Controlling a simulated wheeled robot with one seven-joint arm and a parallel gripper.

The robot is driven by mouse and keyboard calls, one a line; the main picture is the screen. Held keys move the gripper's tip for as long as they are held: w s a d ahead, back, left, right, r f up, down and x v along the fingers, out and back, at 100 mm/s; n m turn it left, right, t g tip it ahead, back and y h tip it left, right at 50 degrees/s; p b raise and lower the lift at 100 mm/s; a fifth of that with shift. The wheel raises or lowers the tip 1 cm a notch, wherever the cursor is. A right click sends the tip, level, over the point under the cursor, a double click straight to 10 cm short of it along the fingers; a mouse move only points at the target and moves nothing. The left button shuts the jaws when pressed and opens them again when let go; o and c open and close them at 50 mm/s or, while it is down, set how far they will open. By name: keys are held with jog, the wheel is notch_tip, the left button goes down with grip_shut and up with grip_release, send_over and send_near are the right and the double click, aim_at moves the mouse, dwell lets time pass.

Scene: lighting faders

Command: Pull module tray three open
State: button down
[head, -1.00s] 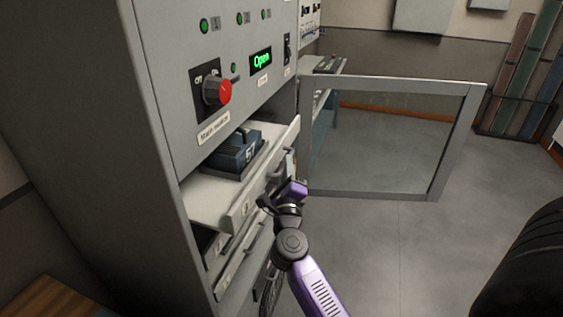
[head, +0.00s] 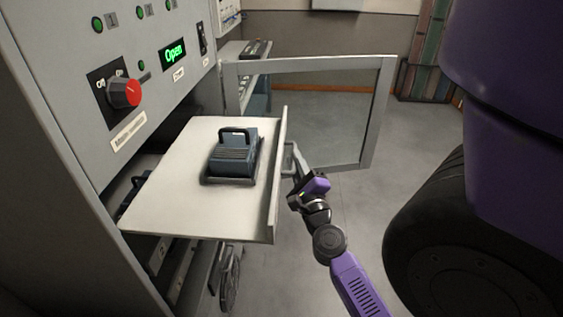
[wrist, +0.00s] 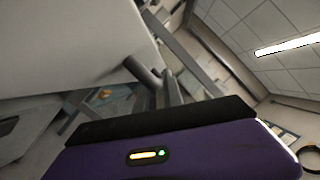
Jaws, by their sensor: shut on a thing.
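A white module tray (head: 170,180) stands well out of the grey cabinet in the head view, with a dark blue module (head: 235,152) on it. The tray's number label is out of sight. Its front panel (head: 276,190) faces right and carries a bar handle (head: 290,158). My gripper (head: 299,182) is at this handle, shut on it. In the wrist view the grey handle (wrist: 146,74) meets my gripper, beside the pale tray front (wrist: 70,45).
A framed glass door (head: 383,110) stands open behind the tray.

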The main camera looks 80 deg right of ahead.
jog(key=shift+s+f, duration=0.1)
jog(key=shift+s, duration=0.15)
jog(key=c, duration=1.7)
grip_release()
jog(key=shift+c, duration=0.2)
jog(key=b+v, duration=0.3)
jog(key=v, duration=0.4)
jog(key=shift+s+a+b, duration=0.2)
jog(key=shift+a+b, duration=0.15)
jog(key=shift+b, duration=0.05)
jog(key=shift+f, duration=0.1)
